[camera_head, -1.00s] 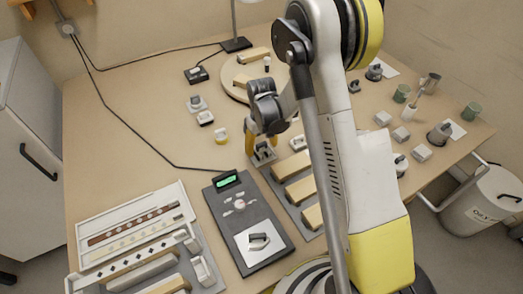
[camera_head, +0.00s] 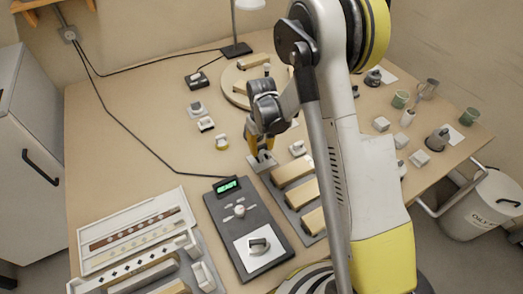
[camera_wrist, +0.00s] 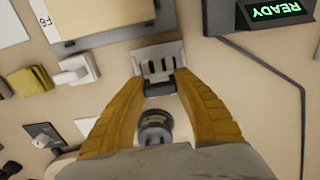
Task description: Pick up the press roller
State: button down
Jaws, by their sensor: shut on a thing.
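My gripper (camera_head: 263,148) reaches down to the bench beside the grey tray of wooden blocks. Its yellow fingers (camera_wrist: 161,86) are shut on a small piece with a dark bar and a pale metal, slotted plate, which I take to be the press roller (camera_wrist: 158,60). The pale part also shows just below the fingertips in the head view (camera_head: 263,162). The fingers hide its sides. I cannot tell whether it is clear of the bench.
The tray of wooden blocks (camera_head: 292,172) lies close to the right. A dark device (camera_head: 245,230) with a lit READY display (camera_head: 227,185) stands in front. Small fittings (camera_head: 221,142) lie to the left. The bench's left middle is clear.

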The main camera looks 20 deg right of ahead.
notch_tip(320, 180, up, 2)
jog(key=shift+s+d+r+p, duration=0.1)
jog(key=shift+s+r+p, duration=0.1)
jog(key=shift+p, duration=0.15)
jog(key=s+d+r+p, duration=0.3)
jog(key=s+r, duration=0.3)
jog(key=s, duration=0.4)
jog(key=shift+d, duration=0.9)
jog(key=shift+s+r, duration=0.1)
jog(key=c, duration=1.8)
grip_release()
jog(key=shift+c, duration=0.8)
